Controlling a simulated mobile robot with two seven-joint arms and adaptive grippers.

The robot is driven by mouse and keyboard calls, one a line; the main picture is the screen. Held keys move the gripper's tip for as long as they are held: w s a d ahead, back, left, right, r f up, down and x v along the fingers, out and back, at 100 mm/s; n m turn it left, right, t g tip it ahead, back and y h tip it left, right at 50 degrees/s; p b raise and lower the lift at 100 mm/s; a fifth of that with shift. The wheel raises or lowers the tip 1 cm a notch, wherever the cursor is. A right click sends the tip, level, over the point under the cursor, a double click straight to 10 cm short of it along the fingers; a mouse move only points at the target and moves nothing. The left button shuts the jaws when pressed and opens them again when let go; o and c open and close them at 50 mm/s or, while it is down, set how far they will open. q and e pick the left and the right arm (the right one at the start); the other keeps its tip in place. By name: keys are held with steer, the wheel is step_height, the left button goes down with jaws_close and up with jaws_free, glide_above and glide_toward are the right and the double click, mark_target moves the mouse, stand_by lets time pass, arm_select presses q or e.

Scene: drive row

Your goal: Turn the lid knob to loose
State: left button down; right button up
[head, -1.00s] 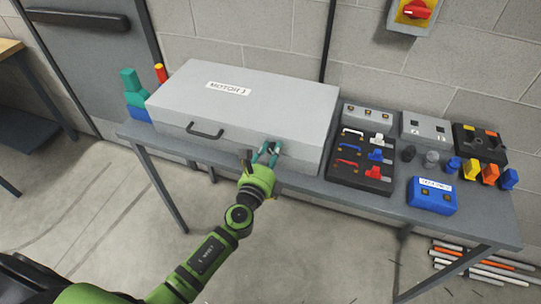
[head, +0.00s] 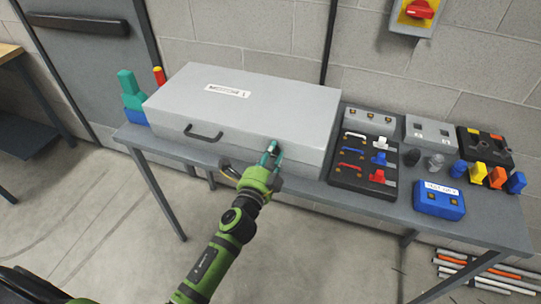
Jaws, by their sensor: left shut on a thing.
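The large grey motor box (head: 215,120) with a closed lid sits on the grey table, a "MOTOR 1" label (head: 228,91) on its top. A dark handle (head: 203,134) is on its front face. My left gripper (head: 271,150), on the green arm, is at the right part of the front face, its teal fingers close together on the lid knob. The knob is hidden by the fingers, so its angle cannot be told. My right gripper is not in view.
Right of the box are a black tray with coloured handles (head: 347,178), a blue box (head: 440,203) and several small coloured parts. A teal bottle (head: 131,90) stands at the left end. A red switch (head: 419,9) is on the wall.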

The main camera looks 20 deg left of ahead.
arm_select(q)
steer(key=shift+s+d+f+n, duration=0.1)
steer(key=shift+d+f+n, duration=0.15)
steer(key=shift+n, duration=0.35)
steer(key=c, duration=1.1)
jaws_free()
steer(key=shift+r, duration=0.1)
steer(key=shift+o, duration=0.6)
steer(key=shift+d+r, duration=0.1)
steer(key=shift+d, duration=0.05)
steer(key=shift+s+a, duration=0.2)
steer(key=shift+s, duration=0.3)
steer(key=s, duration=1.1)
